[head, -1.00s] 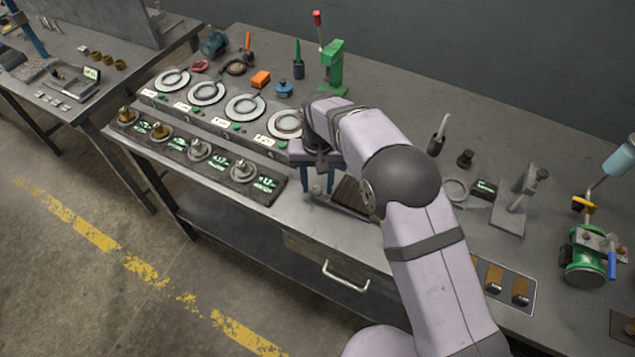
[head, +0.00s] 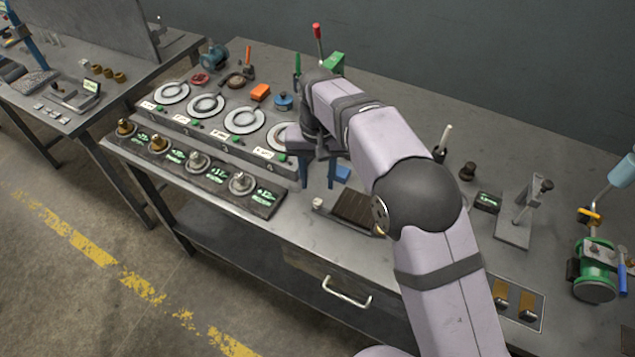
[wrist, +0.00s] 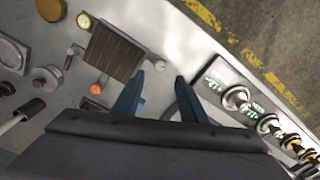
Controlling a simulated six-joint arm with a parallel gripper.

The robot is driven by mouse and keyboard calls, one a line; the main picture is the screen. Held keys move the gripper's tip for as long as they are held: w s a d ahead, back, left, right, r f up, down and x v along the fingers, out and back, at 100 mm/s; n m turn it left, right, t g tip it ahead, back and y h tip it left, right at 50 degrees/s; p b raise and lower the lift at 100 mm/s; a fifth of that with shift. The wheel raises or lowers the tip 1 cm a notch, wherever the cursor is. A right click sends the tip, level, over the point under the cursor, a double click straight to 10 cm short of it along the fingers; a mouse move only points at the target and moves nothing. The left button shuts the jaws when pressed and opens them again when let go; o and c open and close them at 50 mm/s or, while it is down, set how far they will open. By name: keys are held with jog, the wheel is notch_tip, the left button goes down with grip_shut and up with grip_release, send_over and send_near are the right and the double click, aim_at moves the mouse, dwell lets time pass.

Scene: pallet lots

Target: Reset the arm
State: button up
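My gripper (head: 318,172) hangs above the workbench (head: 400,245), its two blue fingers pointing down. It is between the station with round dials and a dark ribbed plate (head: 357,210). In the wrist view the blue fingers (wrist: 157,95) stand apart with bare grey bench between them and nothing held. The ribbed plate also shows in the wrist view (wrist: 112,50), left of the fingers. My arm hides part of the rightmost dial and the bench behind it.
The dial station (head: 190,135) stands left of my gripper, with a row of brass and steel fittings (head: 198,160) in front. A green press (head: 333,63) stands behind. A small stand (head: 517,225) and a green valve (head: 594,270) stand on the right.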

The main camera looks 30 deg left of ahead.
dwell(0.3)
jog(key=w+d+r+m, duration=0.2)
jog(key=d, duration=2)
jog(key=s+d+f+m, duration=0.1)
jog(key=s+d+f, duration=0.1)
jog(key=s+d, duration=0.6)
jog(key=s+d+f+m, duration=0.1)
jog(key=s+d+m, duration=0.1)
jog(key=s+d, duration=0.6)
jog(key=d, duration=0.2)
jog(key=shift+s+d+f, duration=0.2)
jog(key=shift+d+f, duration=0.1)
jog(key=shift+f, duration=0.1)
